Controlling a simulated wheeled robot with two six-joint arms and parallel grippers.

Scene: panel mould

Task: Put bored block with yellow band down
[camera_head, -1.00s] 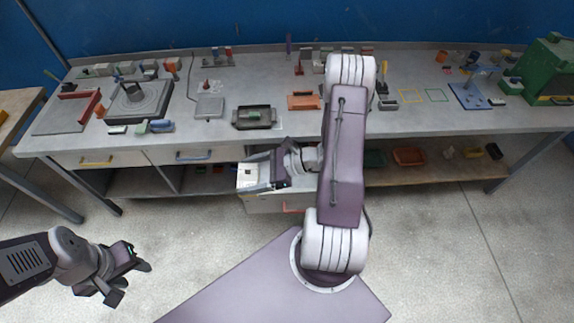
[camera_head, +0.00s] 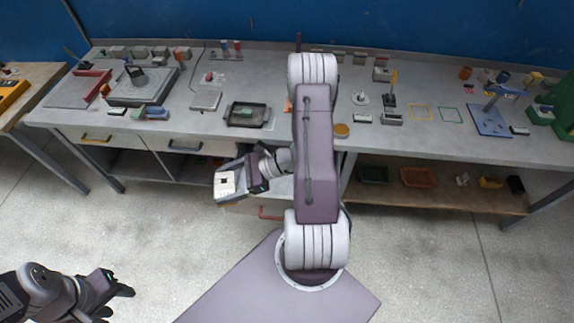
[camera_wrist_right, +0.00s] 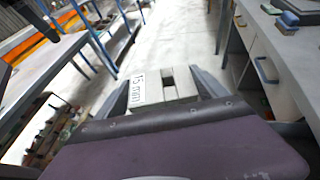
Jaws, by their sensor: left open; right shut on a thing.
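My right gripper (camera_head: 236,182) is shut on a pale block (camera_head: 225,184) with a dark square hole, held in the air in front of the bench's drawers. In the right wrist view the block (camera_wrist_right: 150,86) sits between the two fingers and has a white label reading "15 mm"; I cannot make out a yellow band on it. My left gripper (camera_head: 116,288) is open and empty above the floor at lower left. A yellow square outline (camera_head: 421,114) and a green square outline (camera_head: 452,116) are marked on the bench top, both bare.
The long grey bench (camera_head: 400,140) holds a black tray (camera_head: 247,115), a blue stand (camera_head: 490,120) and several small parts. My right arm hides part of its middle. A lower shelf (camera_head: 450,195) holds bins. Another table (camera_head: 30,95) stands at left.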

